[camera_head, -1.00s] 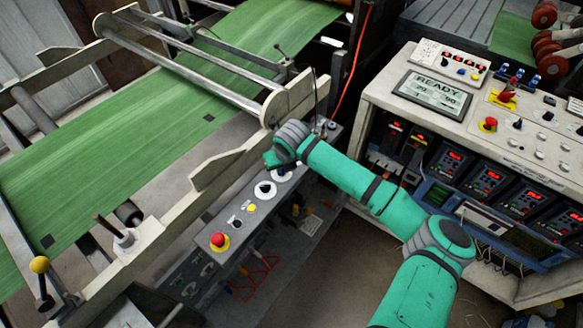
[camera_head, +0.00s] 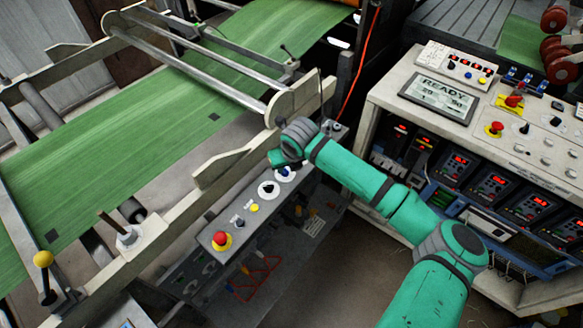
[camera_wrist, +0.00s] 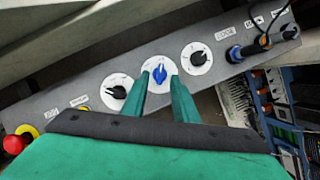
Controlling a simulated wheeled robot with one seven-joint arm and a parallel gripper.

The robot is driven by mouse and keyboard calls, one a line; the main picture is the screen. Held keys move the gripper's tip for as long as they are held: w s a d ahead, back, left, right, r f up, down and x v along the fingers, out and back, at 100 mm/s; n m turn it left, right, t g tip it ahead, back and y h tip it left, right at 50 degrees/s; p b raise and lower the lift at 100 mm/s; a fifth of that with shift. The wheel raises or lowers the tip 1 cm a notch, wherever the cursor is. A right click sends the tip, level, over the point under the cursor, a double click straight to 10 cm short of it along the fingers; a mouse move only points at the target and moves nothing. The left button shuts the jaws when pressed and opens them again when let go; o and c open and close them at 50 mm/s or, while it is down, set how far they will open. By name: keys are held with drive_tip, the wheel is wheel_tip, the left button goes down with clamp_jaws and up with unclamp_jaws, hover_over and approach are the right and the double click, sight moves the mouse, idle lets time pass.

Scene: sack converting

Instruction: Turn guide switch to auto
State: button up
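A grey control panel (camera_head: 215,236) carries a row of rotary switches on white discs. In the wrist view, a blue switch knob (camera_wrist: 160,73) sits on its disc between my gripper's two green fingertips (camera_wrist: 159,80). The fingers stand apart, one on each side of the knob; I cannot tell whether they touch it. A black knob (camera_wrist: 116,92) is to its left and another black knob (camera_wrist: 198,58) to its right. In the head view my gripper (camera_head: 279,161) is over the panel, partly hiding the blue knob (camera_head: 285,172). The labels are too small to read surely.
A red button (camera_head: 221,239) on yellow sits at the panel's near end. A pale machine rail (camera_head: 222,172) runs close beside the panel. A control console (camera_head: 395,95) with a READY display is at the right.

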drive_tip(key=a+v, duration=0.1)
drive_tip(key=v, duration=0.7)
drive_tip(key=shift+s+r, duration=0.2)
drive_tip(key=shift+r, duration=0.15)
drive_tip(key=shift+d, duration=0.1)
